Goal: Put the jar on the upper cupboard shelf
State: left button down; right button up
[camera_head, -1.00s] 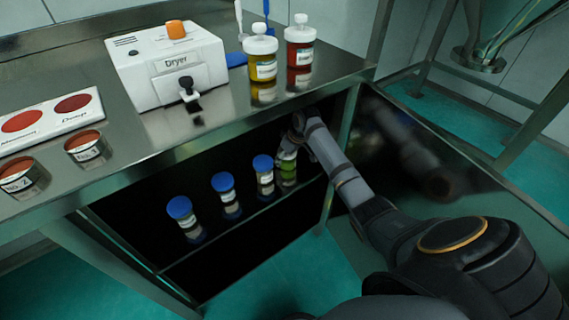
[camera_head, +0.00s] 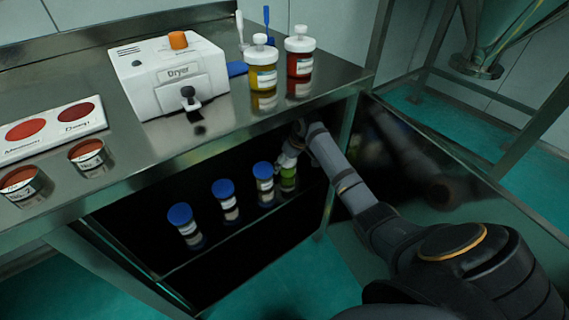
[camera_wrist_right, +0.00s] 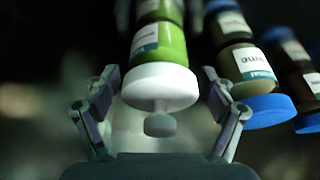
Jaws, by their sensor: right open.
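The jar is green with a white knobbed lid. It stands on the cupboard shelf (camera_head: 215,236) at the right end of a row, and its green body (camera_head: 288,180) shows below my gripper in the head view. In the right wrist view the jar (camera_wrist_right: 160,45) points its lid towards the camera. My right gripper (camera_head: 289,157) reaches into the cupboard from the right. In the wrist view its open fingers (camera_wrist_right: 160,82) lie on either side of the white lid, with visible gaps. My left gripper is not in view.
Several blue-lidded jars (camera_head: 225,193) stand left of the green jar, the nearest close to my gripper. Above, the metal tabletop carries a white dryer (camera_head: 165,76), a yellow jar (camera_head: 261,75) and a red jar (camera_head: 300,62). A dark glossy panel (camera_head: 475,165) stands right of the opening.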

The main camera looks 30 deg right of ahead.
jog(key=p+v, duration=0.2)
jog(key=v, duration=0.4)
jog(key=shift+r, duration=0.1)
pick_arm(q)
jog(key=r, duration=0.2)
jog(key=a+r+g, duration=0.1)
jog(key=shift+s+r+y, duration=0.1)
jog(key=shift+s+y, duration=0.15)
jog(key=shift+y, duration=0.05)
